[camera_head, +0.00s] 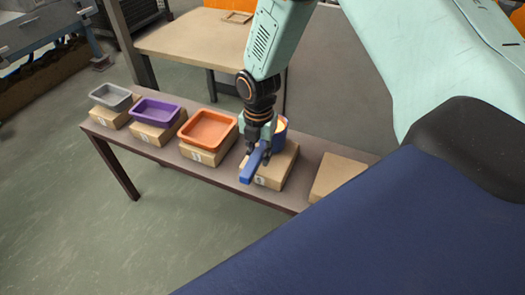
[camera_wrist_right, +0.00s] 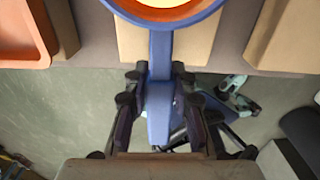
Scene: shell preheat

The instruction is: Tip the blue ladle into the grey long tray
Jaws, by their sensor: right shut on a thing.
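The blue ladle (camera_head: 250,168) has a straight handle and a round bowl with yellow-orange contents. My right gripper (camera_head: 259,148) is shut on its handle, with the bowl behind the fingers, above a cardboard box. I cannot tell whether the bowl touches that box. In the right wrist view the ladle's handle (camera_wrist_right: 160,55) runs between the fingers of the right gripper (camera_wrist_right: 159,95), and the bowl is cut off at the top edge. The grey long tray (camera_head: 113,104) sits on a box at the far left of the table, away from the gripper. My left gripper is not in view.
A purple tray (camera_head: 156,112) and an orange tray (camera_head: 208,131) sit on boxes between the grey tray and the ladle. A bare box (camera_head: 337,174) stands at the right on the brown table (camera_head: 311,153). A wooden bench (camera_head: 195,42) stands behind. Open floor lies in front.

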